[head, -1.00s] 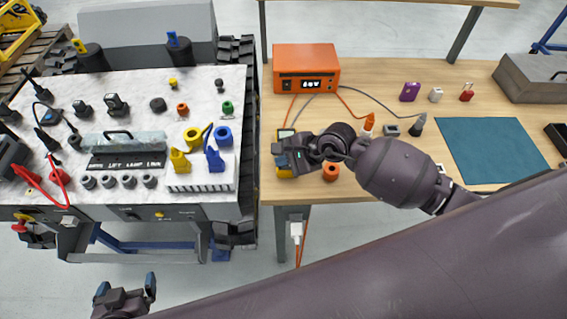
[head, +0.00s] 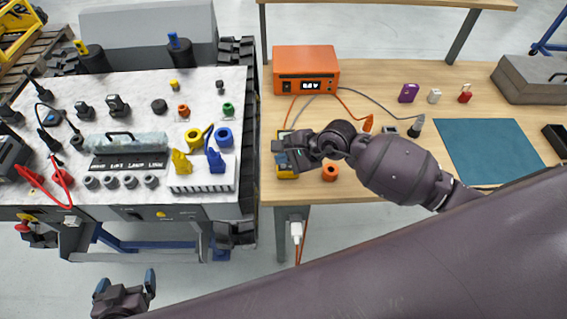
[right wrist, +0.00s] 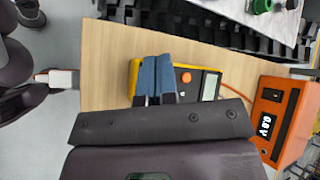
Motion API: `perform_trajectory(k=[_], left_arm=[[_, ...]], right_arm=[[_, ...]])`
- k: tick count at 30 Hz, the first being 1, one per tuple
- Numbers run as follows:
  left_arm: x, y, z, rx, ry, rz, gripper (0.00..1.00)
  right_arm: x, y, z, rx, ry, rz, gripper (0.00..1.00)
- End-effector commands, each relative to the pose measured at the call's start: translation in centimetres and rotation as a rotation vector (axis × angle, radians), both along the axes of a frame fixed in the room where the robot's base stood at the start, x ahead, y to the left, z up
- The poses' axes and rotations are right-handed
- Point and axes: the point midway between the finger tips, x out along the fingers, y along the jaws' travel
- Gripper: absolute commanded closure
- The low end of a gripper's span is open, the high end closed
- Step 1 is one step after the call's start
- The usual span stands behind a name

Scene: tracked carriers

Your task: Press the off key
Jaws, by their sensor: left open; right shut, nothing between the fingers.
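A yellow handheld meter (right wrist: 134,72) lies on the wooden bench; it also shows in the head view (head: 287,175), partly under my right gripper. In the right wrist view it has a grey screen (right wrist: 210,86) and a round orange knob or button (right wrist: 186,77). No marking that reads "off" is legible. My right gripper (right wrist: 155,60) is shut and empty, its blue fingertips over the meter's near end; it also shows in the head view (head: 280,154). Whether it touches the meter cannot be told. My left gripper (head: 126,284) is open and empty, low over the floor.
An orange box (head: 306,64) with a lit display stands behind the meter, with cables running from it. An orange ring (head: 331,172) lies just right of my right gripper. The tracked carrier (head: 130,80) with parts on top is at left. A teal mat (head: 492,150) lies clear at right.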

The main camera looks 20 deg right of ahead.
Motion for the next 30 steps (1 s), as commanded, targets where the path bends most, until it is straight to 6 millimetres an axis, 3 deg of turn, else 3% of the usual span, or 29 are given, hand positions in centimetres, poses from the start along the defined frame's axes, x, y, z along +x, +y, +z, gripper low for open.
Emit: perform_trajectory(k=[8, 24, 30], left_arm=[[-0.2, 0.0, 0.2, 0.0, 0.003, 0.002, 0.05], [0.2, 0.0, 3.7, 0.0, -0.009, 0.0, 0.05], [0.4, 0.0, 4.0, 0.0, -0.013, -0.001, 0.05]], right_arm=[[0.0, 0.0, 0.5, 0.0, -0.001, 0.0, 1.0], [0.0, 0.0, 4.7, -0.001, -0.002, 0.001, 1.0], [0.0, 0.0, 5.0, 0.0, 0.0, 0.0, 1.0]])
